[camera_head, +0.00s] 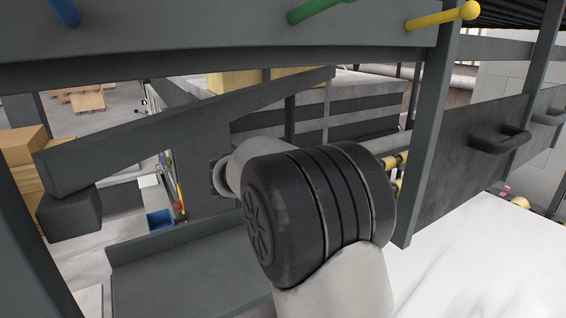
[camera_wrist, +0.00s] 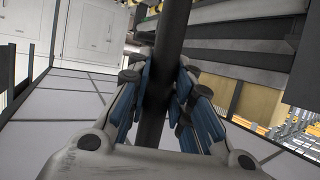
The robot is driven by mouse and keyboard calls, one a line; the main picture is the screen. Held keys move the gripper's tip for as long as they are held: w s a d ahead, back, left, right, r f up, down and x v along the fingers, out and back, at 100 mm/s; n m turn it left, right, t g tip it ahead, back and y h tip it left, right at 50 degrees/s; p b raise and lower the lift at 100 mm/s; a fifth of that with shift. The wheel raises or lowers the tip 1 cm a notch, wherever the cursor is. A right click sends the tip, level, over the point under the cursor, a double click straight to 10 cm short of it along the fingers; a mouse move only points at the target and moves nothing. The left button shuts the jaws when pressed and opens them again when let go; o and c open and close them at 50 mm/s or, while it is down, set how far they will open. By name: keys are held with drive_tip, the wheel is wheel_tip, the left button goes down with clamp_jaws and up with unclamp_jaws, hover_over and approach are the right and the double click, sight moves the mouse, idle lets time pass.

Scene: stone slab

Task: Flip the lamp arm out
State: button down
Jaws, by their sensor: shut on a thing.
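A long dark grey beam, which looks like the lamp arm (camera_head: 165,132), slants across the head view from lower left to upper right. A dark block (camera_head: 70,213) sits at its lower left end. In the wrist view my gripper (camera_wrist: 168,85) is shut on a dark bar (camera_wrist: 172,30), with blue pads on both sides of it. The bar runs from the top of the picture down to the palm. I cannot tell from these views whether it is part of the lamp arm. In the head view my own wrist hides my gripper.
A grey overhead beam (camera_head: 220,48) with coloured pegs crosses the top. A grey post (camera_head: 430,130) and a dark drawer panel with a handle (camera_head: 500,140) stand at right. A white slab (camera_head: 490,255) lies lower right. Cardboard boxes (camera_head: 22,150) are at left.

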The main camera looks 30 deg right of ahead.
drive_tip(key=shift+r, duration=0.15)
drive_tip(key=c, duration=1.7)
unclamp_jaws()
drive_tip(key=shift+a, duration=0.15)
drive_tip(key=shift+o, duration=1.4)
drive_tip(key=v, duration=0.6)
drive_tip(key=shift+a, duration=0.2)
drive_tip(key=shift+s, duration=0.1)
